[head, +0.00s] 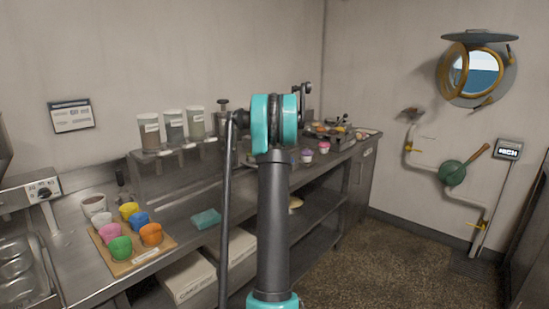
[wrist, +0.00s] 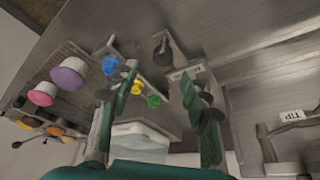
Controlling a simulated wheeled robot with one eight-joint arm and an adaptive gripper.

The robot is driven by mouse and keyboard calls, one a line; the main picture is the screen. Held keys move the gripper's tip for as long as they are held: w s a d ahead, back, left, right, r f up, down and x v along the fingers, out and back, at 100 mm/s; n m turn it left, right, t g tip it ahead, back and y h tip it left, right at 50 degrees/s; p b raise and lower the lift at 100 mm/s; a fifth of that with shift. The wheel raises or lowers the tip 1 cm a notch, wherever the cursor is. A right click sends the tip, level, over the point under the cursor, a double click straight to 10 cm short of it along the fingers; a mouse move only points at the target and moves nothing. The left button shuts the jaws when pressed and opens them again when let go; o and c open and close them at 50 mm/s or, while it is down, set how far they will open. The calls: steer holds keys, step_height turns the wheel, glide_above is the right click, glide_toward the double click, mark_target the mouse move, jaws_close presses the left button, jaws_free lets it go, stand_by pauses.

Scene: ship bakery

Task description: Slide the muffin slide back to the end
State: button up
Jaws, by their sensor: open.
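In the wrist view, a dark round knob (wrist: 163,50) stands on a narrow metal strip with a pale label (wrist: 186,73); this looks like the muffin slide, but I cannot read the label. My gripper (wrist: 160,88) is open, with its two green-and-dark fingers spread on either side of the view. The knob appears beyond the fingertips, between them in the picture, and nothing is held. I cannot tell how far along its track the slide sits. In the head view, my own arm covers the middle of the counter and hides the gripper and most of the slide area.
Purple-topped (wrist: 68,79) and pink-topped (wrist: 42,94) muffins stand left in the wrist view. Blue (wrist: 111,65), green and yellow pieces lie near the left finger. A "TIP" plate (wrist: 291,114) is at right. Colored cups stand on a board (head: 128,262); floor (head: 400,260) is clear.

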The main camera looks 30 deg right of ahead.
steer(key=shift+v, duration=2.7)
